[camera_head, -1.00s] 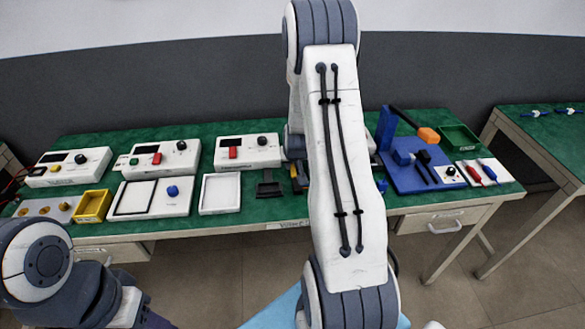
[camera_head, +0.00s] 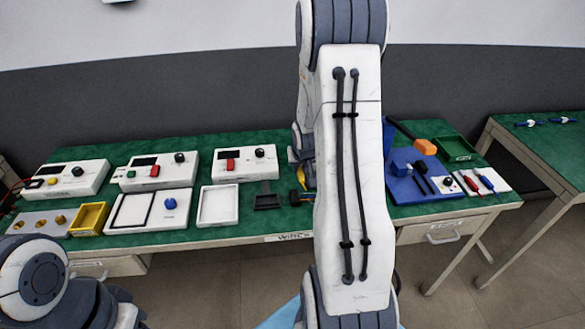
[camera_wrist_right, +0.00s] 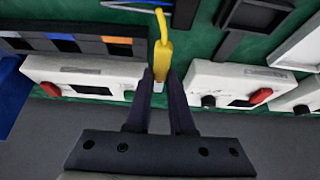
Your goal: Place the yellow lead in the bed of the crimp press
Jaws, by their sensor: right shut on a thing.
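The yellow lead (camera_wrist_right: 163,60) is in the right wrist view, gripped by its yellow body, with its thin curved end pointing to the top of the picture. My right gripper (camera_wrist_right: 162,78) is shut on it, above the green bench. In the head view my right arm hides most of that gripper and the lead. The crimp press seems to be the blue device (camera_head: 410,185) with a black lever and orange handle (camera_head: 425,147), right of my arm; its bed is not clear. My left arm shows at the lower left, its gripper out of view.
White instrument boxes (camera_head: 245,165) line the back of the green bench. A black holder (camera_head: 267,198), a white tray (camera_head: 218,205) and a yellow bin (camera_head: 88,219) stand in front. A green bin (camera_head: 457,148) and a white board with red and blue leads (camera_head: 490,185) are right.

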